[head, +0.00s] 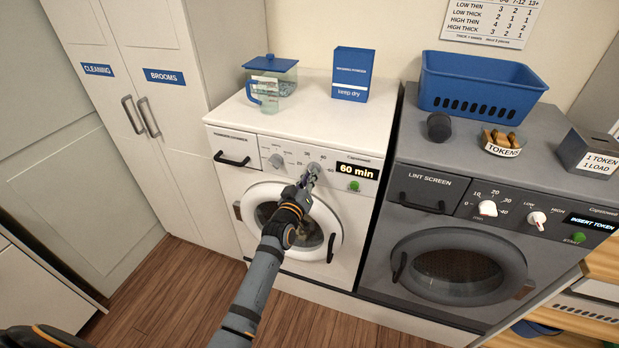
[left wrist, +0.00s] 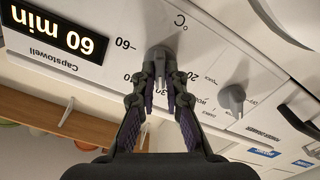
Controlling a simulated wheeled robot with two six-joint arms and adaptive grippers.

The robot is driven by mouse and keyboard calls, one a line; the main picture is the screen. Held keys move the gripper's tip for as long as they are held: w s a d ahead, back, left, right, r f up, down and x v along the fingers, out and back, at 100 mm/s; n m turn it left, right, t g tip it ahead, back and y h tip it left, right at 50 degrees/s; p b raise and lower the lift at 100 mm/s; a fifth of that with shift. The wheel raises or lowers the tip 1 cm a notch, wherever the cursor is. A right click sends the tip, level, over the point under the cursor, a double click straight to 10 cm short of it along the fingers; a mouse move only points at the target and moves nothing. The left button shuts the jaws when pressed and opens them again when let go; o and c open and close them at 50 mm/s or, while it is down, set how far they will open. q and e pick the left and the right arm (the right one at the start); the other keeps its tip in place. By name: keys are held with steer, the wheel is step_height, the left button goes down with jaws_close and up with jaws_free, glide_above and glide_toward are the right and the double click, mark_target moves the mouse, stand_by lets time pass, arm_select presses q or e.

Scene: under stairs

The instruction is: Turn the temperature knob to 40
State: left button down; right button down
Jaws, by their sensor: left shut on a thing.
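The temperature knob (head: 314,167) is grey and sits on the white washer's panel, left of the "60 min" display. My left gripper (head: 308,180) is at it, shut on its grip. In the left wrist view, where the panel appears upside down, the two fingers (left wrist: 161,78) are on both sides of the temperature knob (left wrist: 160,52). The marks 60, 40 and 20 show around it, with a °C sign above. The fingers hide part of the dial, and I cannot tell exactly which mark the knob points to. My right gripper is not in view.
A second grey knob (head: 277,161) is left of the temperature knob, and it also shows in the left wrist view (left wrist: 232,98). A green start button (head: 354,186) is below the display (head: 357,171). The grey dryer (head: 455,255) stands to the right.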

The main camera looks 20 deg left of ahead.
arm_select(q)
steer(key=shift+m+b, duration=2)
steer(key=shift+m, duration=3.7)
steer(key=c, duration=1.4)
jaws_free()
steer(key=shift+s, duration=0.1)
